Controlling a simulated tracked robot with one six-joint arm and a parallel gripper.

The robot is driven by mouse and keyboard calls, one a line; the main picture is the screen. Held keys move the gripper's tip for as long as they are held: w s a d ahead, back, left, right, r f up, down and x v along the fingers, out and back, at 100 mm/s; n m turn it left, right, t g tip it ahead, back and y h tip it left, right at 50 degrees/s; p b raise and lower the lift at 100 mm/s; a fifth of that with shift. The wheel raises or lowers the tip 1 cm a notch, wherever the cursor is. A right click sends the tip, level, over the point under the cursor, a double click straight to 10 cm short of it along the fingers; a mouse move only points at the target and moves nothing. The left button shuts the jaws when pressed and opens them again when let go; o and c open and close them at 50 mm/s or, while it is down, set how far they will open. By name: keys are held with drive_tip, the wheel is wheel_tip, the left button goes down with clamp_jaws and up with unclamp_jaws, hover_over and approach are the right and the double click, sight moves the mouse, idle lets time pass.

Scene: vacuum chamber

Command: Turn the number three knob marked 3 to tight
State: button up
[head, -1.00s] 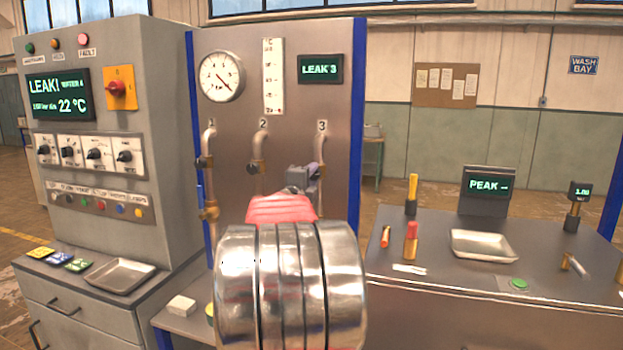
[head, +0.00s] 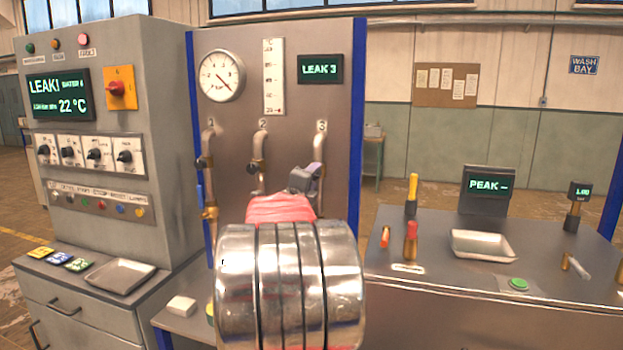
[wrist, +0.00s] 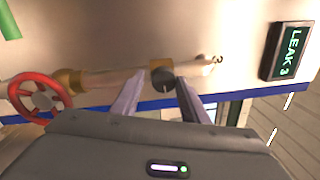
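The number three knob is a dark round knob on pipe 3, seen in the wrist view (wrist: 162,75). A small light mark shows on its lower side. My gripper (wrist: 160,82) has its two grey fingers apart, one on each side of the knob, with the tips close to it. Whether either tip touches it is hard to tell. In the head view my gripper (head: 305,178) is in front of pipe 3 (head: 319,148), under the label 3, and hides the knob there. The panel display (head: 320,69) reads LEAK 3.
Pipes 1 (head: 207,150) and 2 (head: 260,150) stand left of pipe 3. A red handwheel (wrist: 40,97) is left in the wrist view. The control cabinet (head: 165,100) stands at left, a bench (head: 440,260) with tools and a tray at right.

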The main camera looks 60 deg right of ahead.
drive_tip(key=shift+o, duration=0.9)
drive_tip(key=shift+r, duration=0.15)
drive_tip(key=shift+w, duration=0.1)
drive_tip(key=shift+a, duration=0.1)
drive_tip(key=s+a+f, duration=0.1)
drive_tip(key=s+a, duration=0.1)
drive_tip(key=a, duration=1.1)
drive_tip(key=shift+a, duration=0.2)
drive_tip(key=shift+f, duration=0.1)
